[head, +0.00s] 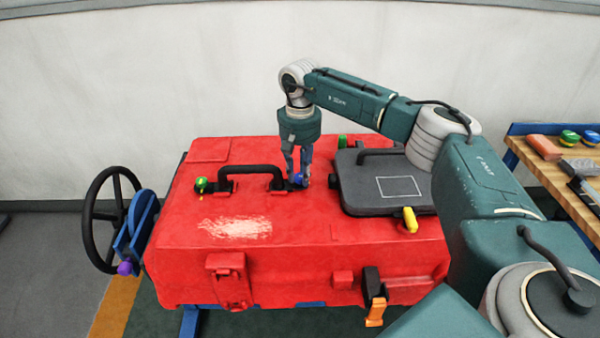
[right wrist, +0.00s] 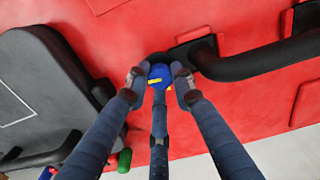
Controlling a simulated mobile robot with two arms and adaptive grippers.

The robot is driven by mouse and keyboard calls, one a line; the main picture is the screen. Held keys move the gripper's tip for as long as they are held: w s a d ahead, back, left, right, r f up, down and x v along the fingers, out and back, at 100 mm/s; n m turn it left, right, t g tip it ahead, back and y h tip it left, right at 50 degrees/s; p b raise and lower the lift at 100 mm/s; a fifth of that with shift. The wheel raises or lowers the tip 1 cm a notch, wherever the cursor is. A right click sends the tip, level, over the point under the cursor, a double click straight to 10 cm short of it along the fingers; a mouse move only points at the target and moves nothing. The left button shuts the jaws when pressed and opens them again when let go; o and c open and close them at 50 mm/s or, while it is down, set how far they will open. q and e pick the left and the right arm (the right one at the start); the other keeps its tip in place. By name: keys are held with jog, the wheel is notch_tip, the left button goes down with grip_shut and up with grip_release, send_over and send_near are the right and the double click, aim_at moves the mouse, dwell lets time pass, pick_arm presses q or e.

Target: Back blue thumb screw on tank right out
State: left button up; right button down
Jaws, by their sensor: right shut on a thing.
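The blue thumb screw (right wrist: 159,77) sits on the top of the red tank (head: 300,240), at the right end of the black carrying handle (head: 250,170). In the head view the blue screw (head: 298,179) is partly hidden by my right gripper (head: 301,180). My right gripper points down at it. In the right wrist view my right gripper (right wrist: 158,82) has its fingers closed around the blue knob, which carries a yellow mark. My left gripper is not in view.
A green knob (head: 201,184) sits at the handle's left end. A dark lid (head: 385,185) with a yellow latch (head: 410,219) lies right of the gripper, and a green knob (head: 342,141) stands behind. A black handwheel (head: 100,220) is at left, a wooden bench (head: 560,170) at right.

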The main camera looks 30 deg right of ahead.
aim_at(300, 176)
jog(key=shift+s+a+f+n, duration=0.1)
jog(key=shift+s+f+n, duration=0.25)
jog(key=shift+n, duration=0.35)
jog(key=shift+w, duration=0.1)
jog(key=c, duration=1.5)
grip_release()
jog(key=shift+o, duration=0.2)
jog(key=shift+w+r, duration=0.1)
jog(key=shift+w, duration=0.05)
jog(key=shift+r, duration=0.3)
notch_tip(300, 176, up, 11)
jog(key=shift+r, duration=0.15)
